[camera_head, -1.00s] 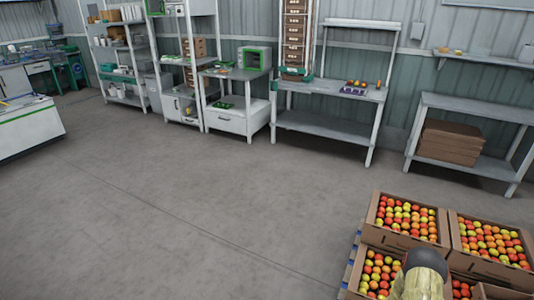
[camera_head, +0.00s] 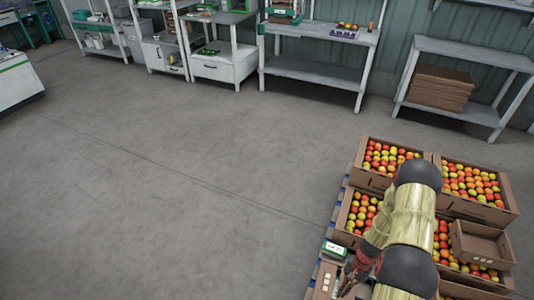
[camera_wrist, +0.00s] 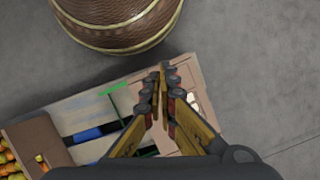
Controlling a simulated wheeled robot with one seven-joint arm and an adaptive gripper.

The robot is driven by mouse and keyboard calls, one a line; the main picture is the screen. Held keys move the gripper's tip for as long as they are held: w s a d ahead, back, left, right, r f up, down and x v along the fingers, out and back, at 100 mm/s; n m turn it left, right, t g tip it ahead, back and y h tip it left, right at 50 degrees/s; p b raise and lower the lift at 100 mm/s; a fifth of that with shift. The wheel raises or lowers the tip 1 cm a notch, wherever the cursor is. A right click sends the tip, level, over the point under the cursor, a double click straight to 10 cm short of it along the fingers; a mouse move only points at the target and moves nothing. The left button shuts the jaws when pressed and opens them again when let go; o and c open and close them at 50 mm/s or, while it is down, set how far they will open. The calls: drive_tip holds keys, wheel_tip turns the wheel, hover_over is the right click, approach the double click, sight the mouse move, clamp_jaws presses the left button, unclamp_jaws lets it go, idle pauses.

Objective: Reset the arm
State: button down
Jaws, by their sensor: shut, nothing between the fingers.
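My gripper shows in the wrist view (camera_wrist: 160,85) with its two fingers together at the tips and nothing between them. In the head view my gripper (camera_head: 350,277) is low at the lower right, partly hidden by my own covered arm. A brown box surface (camera_wrist: 188,90) lies below and behind the fingers in the wrist view.
A small green-and-white display (camera_head: 335,249) is near my gripper. A brown ribbed round object (camera_wrist: 120,22) is close in the wrist view. Floor at left is clear.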

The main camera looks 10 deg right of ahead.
drive_tip(key=w+a+r+n+h, duration=0.1)
drive_tip(key=a+r+n, duration=0.15)
drive_tip(key=r, duration=1.35)
drive_tip(key=w+a+r+n, duration=0.1)
drive_tip(key=a+r+n, duration=0.15)
drive_tip(key=r, duration=1.35)
drive_tip(key=s+a+r+n+t, duration=0.1)
drive_tip(key=s+a+r+t, duration=0.2)
drive_tip(key=r, duration=0.7)
drive_tip(key=s+a+r+n+t+h, duration=0.1)
drive_tip(key=a+r, duration=0.4)
drive_tip(key=r, duration=0.5)
drive_tip(key=s+a+r+n+t+h, duration=0.1)
drive_tip(key=s+a+r+t, duration=0.3)
drive_tip(key=r, duration=0.6)
drive_tip(key=shift+s+a+n+t, duration=0.3)
drive_tip(key=shift+s+a+n, duration=0.1)
drive_tip(key=shift+s+n, duration=0.55)
drive_tip(key=shift+s+r, duration=0.1)
